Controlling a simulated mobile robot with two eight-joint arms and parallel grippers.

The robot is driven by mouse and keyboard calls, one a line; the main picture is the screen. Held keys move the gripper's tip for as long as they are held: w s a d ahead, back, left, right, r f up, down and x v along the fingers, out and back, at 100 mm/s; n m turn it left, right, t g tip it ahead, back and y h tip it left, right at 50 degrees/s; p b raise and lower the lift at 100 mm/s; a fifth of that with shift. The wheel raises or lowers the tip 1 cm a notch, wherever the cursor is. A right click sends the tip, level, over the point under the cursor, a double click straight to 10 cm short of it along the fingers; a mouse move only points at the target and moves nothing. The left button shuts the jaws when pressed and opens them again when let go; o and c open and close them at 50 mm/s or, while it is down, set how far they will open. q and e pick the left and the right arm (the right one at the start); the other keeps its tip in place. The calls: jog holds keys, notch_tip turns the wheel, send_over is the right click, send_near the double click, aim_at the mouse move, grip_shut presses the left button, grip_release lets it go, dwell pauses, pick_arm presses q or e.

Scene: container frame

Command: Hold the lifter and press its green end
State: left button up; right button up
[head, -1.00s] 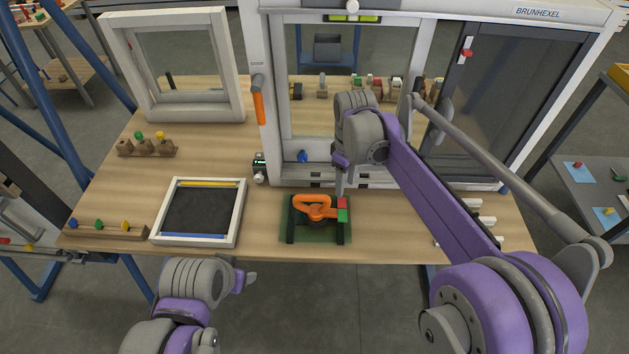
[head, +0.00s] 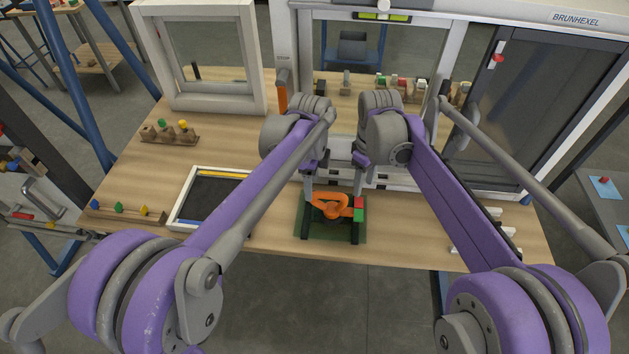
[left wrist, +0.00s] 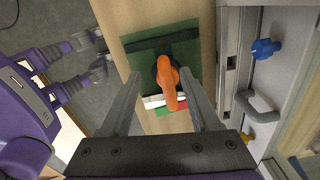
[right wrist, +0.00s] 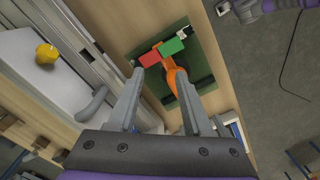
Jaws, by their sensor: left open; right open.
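The lifter (head: 331,207) is an orange handle on a dark cup, lying on a green mat (head: 318,232) at the table's front. Its right end carries a red block and a green end (head: 359,214); the green end also shows in the right wrist view (right wrist: 173,46). My left gripper (head: 309,185) is open above the lifter's left part; in the left wrist view (left wrist: 160,74) the orange handle (left wrist: 168,82) shows between and beyond its fingers. My right gripper (head: 357,180) is open above the right end; its fingers (right wrist: 160,72) point at the lifter. Contact cannot be told.
A large white window frame (head: 470,170) stands close behind the lifter. A framed dark tray (head: 180,210) lies to the left, partly hidden by my left arm. Wooden holders with coloured knobs (head: 168,139) stand further left. White pieces (head: 490,235) lie at the right.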

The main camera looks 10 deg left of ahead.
aim_at(314, 213)
pick_arm(q)
jog(key=shift+w+d+f+m, duration=0.3)
jog(key=shift+w+f+m, duration=0.05)
jog(key=shift+f+m, duration=0.05)
notch_tip(314, 213, down, 10)
jog(key=shift+f, duration=0.25)
grip_shut()
dwell(0.6)
dwell(0.7)
